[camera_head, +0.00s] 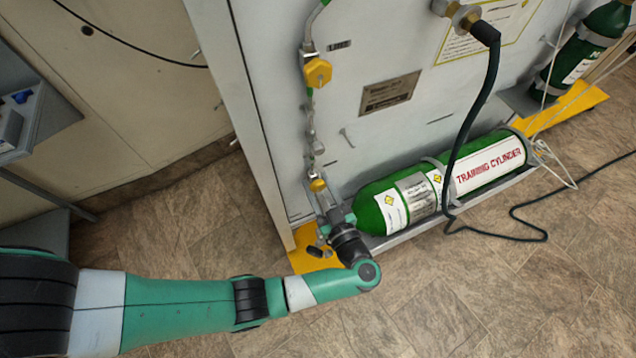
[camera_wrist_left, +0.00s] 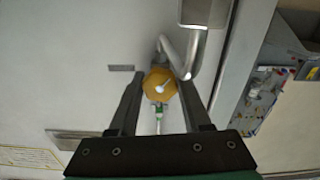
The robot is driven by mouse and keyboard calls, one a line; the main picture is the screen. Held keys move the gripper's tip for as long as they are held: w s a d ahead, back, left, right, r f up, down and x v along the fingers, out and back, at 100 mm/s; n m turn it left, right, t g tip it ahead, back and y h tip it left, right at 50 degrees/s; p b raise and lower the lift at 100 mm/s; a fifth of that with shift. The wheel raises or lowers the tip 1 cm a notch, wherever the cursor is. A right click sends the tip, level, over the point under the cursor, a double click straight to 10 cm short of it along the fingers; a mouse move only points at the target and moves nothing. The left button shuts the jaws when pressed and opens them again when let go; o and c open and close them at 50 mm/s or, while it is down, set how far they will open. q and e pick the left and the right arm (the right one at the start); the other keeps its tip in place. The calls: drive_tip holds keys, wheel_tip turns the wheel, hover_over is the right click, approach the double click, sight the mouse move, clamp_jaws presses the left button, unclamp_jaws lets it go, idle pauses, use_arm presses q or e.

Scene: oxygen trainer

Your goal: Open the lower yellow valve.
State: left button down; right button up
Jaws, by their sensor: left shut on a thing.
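The lower yellow valve (camera_head: 318,185) sits on the pipe at the lower left of the grey panel. My left gripper (camera_head: 324,197) is at this valve, with its arm coming in low from the left. In the left wrist view the round yellow valve knob (camera_wrist_left: 160,84), with a pale screw at its centre, lies between the two dark fingers of my left gripper (camera_wrist_left: 161,80). The gripper is shut on it. The knob's turn angle is hard to tell. An upper yellow valve (camera_head: 318,72) sits higher on the same pipe. My right gripper is in neither view.
A green training cylinder (camera_head: 374,205) lies in a tray right of my left gripper. A black hose (camera_head: 478,110) hangs in front of it and trails onto the tiled floor (camera_head: 490,300). A metal pipe (camera_wrist_left: 194,50) passes close to the knob.

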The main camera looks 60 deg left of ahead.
use_arm(q)
drive_tip(key=shift+n, duration=0.7)
drive_tip(key=shift+c, duration=1.8)
unclamp_jaws()
drive_tip(key=s+d+p, duration=0.2)
drive_tip(key=d, duration=0.9)
drive_tip(key=shift+d, duration=0.3)
